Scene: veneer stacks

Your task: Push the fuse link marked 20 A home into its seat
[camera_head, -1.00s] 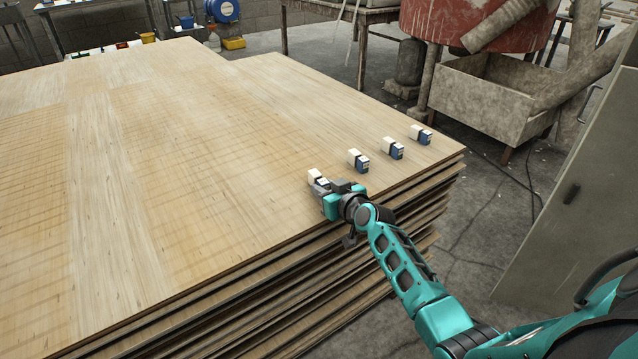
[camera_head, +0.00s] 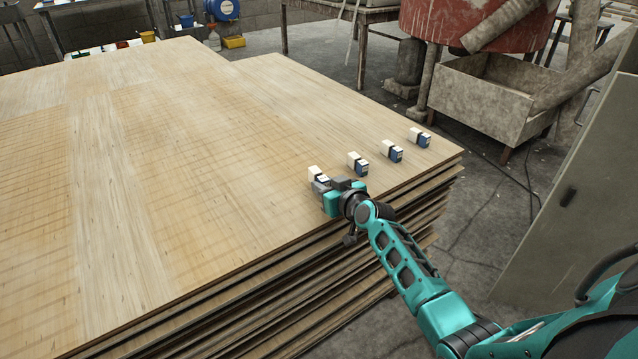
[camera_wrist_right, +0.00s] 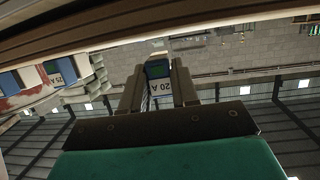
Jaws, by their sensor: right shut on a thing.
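The fuse link marked 20 A (camera_wrist_right: 160,90) is between the fingers of my right gripper, its label upside down in the right wrist view. My right gripper (camera_head: 322,188) is shut on it, low over the front edge of the board. The pale block (camera_head: 317,173), the leftmost of the row, sits just beyond the fingertips. The fingers hide where link and block meet, so I cannot tell how deep the link sits. In the right wrist view, a blue-and-white link marked 25 A (camera_wrist_right: 60,74) shows at the left. My left gripper is not in view.
Three more pale blocks with blue links stand to the right along the edge: the nearest (camera_head: 357,163), the middle one (camera_head: 391,151) and the far one (camera_head: 419,138). The veneer stack (camera_head: 200,170) is wide and clear to the left. A grey cabinet (camera_head: 575,200) stands at right.

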